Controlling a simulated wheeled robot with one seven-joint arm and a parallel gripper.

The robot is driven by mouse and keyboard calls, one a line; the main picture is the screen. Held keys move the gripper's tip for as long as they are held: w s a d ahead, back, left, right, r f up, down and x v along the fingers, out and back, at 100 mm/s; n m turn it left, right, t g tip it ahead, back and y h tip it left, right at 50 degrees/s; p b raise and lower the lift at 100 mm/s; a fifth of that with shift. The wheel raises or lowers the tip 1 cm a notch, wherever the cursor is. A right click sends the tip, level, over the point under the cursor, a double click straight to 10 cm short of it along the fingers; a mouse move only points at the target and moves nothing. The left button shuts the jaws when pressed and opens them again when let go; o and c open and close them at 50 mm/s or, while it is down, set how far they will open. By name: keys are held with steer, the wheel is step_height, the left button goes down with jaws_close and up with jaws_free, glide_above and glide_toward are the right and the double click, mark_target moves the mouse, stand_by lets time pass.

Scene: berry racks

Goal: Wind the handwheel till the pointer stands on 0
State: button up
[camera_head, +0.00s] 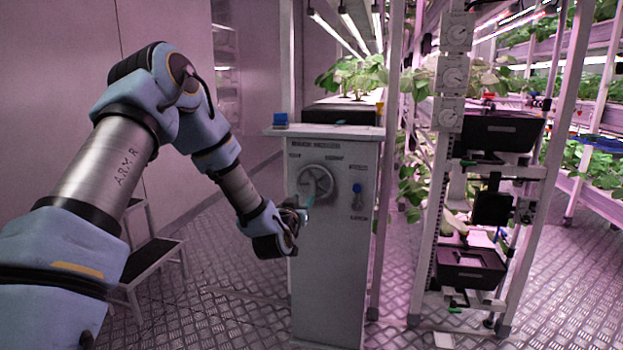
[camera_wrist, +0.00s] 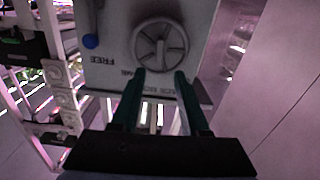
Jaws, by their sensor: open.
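The grey round handwheel (camera_head: 315,183) is on the upper front of a pale cabinet (camera_head: 335,270). It shows also in the wrist view (camera_wrist: 160,45), spoked, at the top middle. Small markings surround it, too blurred to read; I cannot make out the pointer or its reading. My gripper (camera_head: 306,203) is in front of the cabinet, just below and left of the wheel's centre. In the wrist view its two dark green fingers (camera_wrist: 159,76) are apart, pointing at the wheel's near rim, with nothing between them. I cannot tell whether they touch the wheel.
A blue-ended lever (camera_head: 357,189) is right of the wheel; the word FREE shows near its blue knob (camera_wrist: 90,41) in the wrist view. A blue block (camera_head: 281,120) sits on the cabinet top. A rack with black trays (camera_head: 497,132) stands right. A step stool (camera_head: 150,262) stands left.

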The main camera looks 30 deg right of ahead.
mark_target(312, 186)
steer(key=x, duration=1.1)
steer(key=shift+s+r+p, duration=0.1)
steer(key=shift+r+p, duration=0.05)
steer(key=shift+p, duration=0.15)
steer(key=shift+c, duration=0.2)
jaws_close()
